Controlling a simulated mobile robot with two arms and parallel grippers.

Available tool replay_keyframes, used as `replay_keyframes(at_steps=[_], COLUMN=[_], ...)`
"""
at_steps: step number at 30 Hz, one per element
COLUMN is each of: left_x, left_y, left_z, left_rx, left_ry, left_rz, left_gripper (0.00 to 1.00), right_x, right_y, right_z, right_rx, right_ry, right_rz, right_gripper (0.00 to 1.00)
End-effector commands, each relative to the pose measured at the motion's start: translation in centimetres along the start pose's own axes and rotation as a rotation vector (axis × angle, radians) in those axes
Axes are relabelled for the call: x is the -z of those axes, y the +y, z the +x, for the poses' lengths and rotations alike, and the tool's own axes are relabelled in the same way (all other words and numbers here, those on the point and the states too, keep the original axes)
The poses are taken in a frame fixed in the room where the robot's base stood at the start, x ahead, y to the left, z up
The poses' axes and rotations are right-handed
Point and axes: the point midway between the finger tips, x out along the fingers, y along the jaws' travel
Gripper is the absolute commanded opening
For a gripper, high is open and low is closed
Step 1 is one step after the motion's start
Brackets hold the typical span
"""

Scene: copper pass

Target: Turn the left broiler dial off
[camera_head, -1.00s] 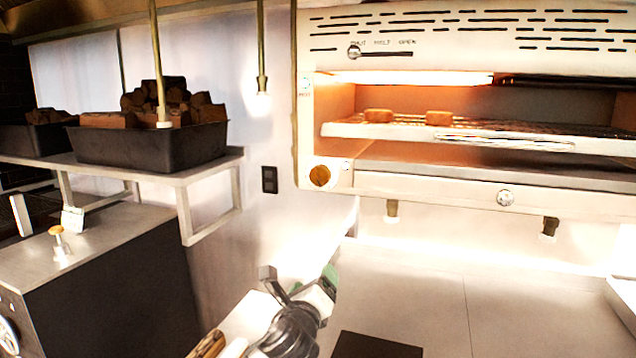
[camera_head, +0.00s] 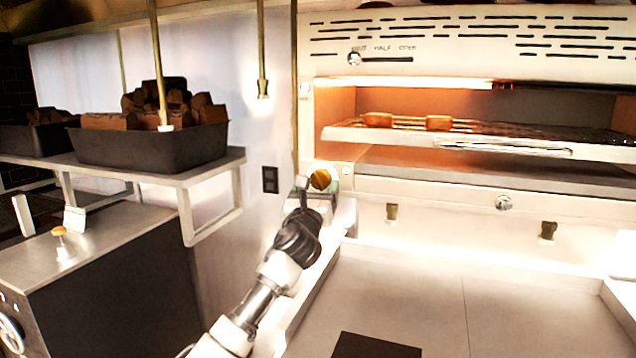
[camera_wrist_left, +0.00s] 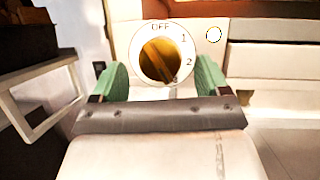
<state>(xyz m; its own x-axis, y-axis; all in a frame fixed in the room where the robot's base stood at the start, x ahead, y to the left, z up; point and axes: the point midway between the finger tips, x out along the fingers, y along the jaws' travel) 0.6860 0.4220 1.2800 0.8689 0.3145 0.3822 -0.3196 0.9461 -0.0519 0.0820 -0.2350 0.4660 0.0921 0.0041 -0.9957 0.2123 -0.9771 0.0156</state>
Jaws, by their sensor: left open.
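The left broiler dial (camera_head: 320,179) is a round brass knob at the lower left of the broiler front. In the left wrist view the dial (camera_wrist_left: 162,58) sits on a white plate marked OFF at the top, with 1, 2 and 3 down its right side. Its grip bar slants from upper left to lower right, with the lower end by the 3. My left gripper (camera_head: 318,192) is at the dial, just below it in the head view. Its green fingers (camera_wrist_left: 162,82) are open, one on each side of the dial's lower part, with gaps showing. My right gripper is not in view.
The broiler (camera_head: 430,188) glows orange at its left half, with two toast-like pieces on its rack (camera_head: 480,138). A shelf (camera_head: 150,170) with black trays of brown chunks (camera_head: 150,145) stands left. The counter (camera_head: 420,300) below is largely clear, with a dark square (camera_head: 378,346) at its front.

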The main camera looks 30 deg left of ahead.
Motion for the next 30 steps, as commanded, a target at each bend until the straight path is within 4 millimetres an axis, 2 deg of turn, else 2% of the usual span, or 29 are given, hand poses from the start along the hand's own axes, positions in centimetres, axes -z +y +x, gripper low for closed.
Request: replay_keyframes(at_steps=[5, 14, 24, 30], left_x=[-0.05, 0.04, 0.04, 0.03], left_y=[-0.03, -0.03, -0.02, -0.04], left_z=[1.19, 1.34, 1.32, 1.32], left_rx=[0.0, 0.001, 0.001, -0.006], left_ry=[0.0, 0.0, 0.0, 0.002], left_rz=[0.0, 0.0, 0.0, -0.015], left_gripper=[0.76, 0.76, 0.27, 0.27], right_x=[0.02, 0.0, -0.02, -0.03], right_y=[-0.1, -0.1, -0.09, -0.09], right_z=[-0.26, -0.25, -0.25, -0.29], right_rx=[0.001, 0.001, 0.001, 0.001], right_ry=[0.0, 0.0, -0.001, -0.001], right_rz=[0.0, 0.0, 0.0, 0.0], right_gripper=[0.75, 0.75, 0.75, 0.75])
